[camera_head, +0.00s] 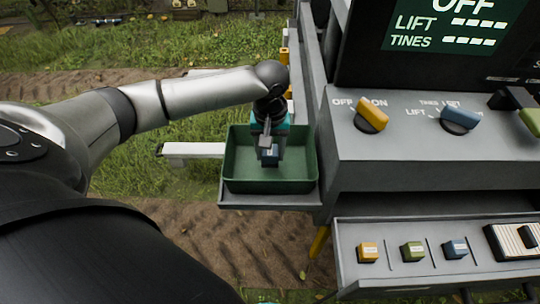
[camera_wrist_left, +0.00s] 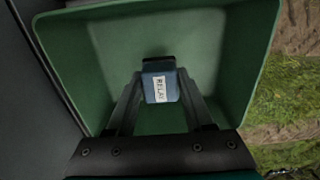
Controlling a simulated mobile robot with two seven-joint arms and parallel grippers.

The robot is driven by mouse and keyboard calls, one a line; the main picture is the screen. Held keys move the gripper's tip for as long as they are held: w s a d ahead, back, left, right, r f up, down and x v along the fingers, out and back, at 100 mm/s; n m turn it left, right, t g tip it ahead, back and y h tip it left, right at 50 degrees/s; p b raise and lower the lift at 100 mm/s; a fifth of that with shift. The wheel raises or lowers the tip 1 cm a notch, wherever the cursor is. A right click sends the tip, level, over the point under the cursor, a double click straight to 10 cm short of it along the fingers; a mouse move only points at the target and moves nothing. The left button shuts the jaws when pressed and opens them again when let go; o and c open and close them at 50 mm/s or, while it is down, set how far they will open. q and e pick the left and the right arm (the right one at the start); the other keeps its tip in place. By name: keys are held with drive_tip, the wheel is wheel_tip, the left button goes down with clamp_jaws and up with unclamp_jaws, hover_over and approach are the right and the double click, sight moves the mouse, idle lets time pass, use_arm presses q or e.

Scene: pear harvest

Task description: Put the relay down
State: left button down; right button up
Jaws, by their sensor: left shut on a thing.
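The relay (camera_wrist_left: 159,86) is a small blue block with a white label reading RELAY, seen in the left wrist view. My left gripper (camera_head: 268,158) is shut on it, with one finger on each side. It also shows in the left wrist view (camera_wrist_left: 158,90). In the head view the relay (camera_head: 270,152) is a small dark blue shape at the fingertips. The gripper points down inside a green tray (camera_head: 240,186). I cannot tell whether the relay touches the tray floor. My right gripper is not in view.
The tray sits on a grey shelf (camera_head: 270,201) beside the machine's console (camera_head: 430,150), which has a yellow knob (camera_head: 371,115) and a blue knob (camera_head: 459,119). A lower shelf (camera_head: 390,279) holds yellow, green and blue blocks. Grass and soil lie to the left.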

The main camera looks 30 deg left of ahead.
use_arm(q)
drive_tip(key=shift+f, duration=0.7)
drive_tip(key=shift+f, duration=0.6)
drive_tip(key=shift+c, duration=1.4)
unclamp_jaws()
drive_tip(key=shift+r, duration=0.1)
